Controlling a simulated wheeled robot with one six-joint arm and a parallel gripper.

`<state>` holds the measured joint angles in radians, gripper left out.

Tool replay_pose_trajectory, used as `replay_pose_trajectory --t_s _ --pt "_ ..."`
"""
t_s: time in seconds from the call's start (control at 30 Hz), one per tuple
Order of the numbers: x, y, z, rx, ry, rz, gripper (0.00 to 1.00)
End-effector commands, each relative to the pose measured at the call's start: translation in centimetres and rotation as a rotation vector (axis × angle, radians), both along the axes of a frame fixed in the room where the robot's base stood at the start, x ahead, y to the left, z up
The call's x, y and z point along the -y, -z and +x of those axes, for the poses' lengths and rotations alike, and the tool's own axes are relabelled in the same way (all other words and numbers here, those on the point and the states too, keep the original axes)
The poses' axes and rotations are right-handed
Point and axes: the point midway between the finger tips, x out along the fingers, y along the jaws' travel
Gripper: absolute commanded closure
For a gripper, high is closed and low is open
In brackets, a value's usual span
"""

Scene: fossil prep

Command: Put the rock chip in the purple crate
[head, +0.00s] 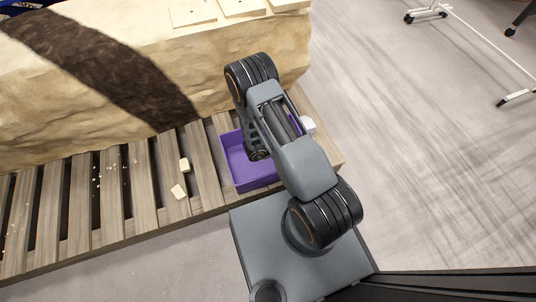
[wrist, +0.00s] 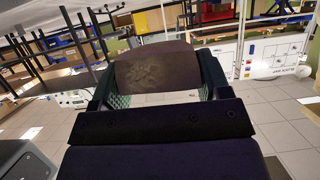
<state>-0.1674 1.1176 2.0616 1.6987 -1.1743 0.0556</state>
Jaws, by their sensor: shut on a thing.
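The purple crate (head: 240,178) stands on the slatted pallet at its right end, partly covered by my arm in the head view. The part of the crate's inside that shows looks empty. In the wrist view my gripper (wrist: 155,85) is shut on a brown, flat piece with a pale mottled patch, which looks like the rock chip (wrist: 155,68). The piece sits between the green mesh fingers. In the head view my arm hides the gripper and the held piece, so their height over the crate cannot be told.
Two small pale blocks (head: 184,165) (head: 179,192) lie on the pallet (head: 205,185) left of the crate, with crumbs farther left. A big tan rock with a dark band (head: 110,70) rises behind. A small white object (head: 308,125) shows beside my arm. Open floor lies to the right.

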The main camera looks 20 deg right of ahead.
Motion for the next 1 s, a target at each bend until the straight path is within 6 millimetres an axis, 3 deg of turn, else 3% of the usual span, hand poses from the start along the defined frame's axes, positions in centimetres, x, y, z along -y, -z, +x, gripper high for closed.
replay_pose_trajectory --t_s 0.13,0.4,0.5,0.7,1.0 --pt "-0.1 1.6 1.7 0.005 0.031 0.002 0.57" --pt "-0.5 4.9 8.5 0.006 0.031 0.002 0.57" --pt "-0.5 6.8 9.9 0.003 0.030 0.000 0.57" --pt "-0.6 8.9 12.0 0.001 0.029 0.000 0.57" --pt "-0.7 9.8 13.0 0.001 0.029 0.000 0.57"
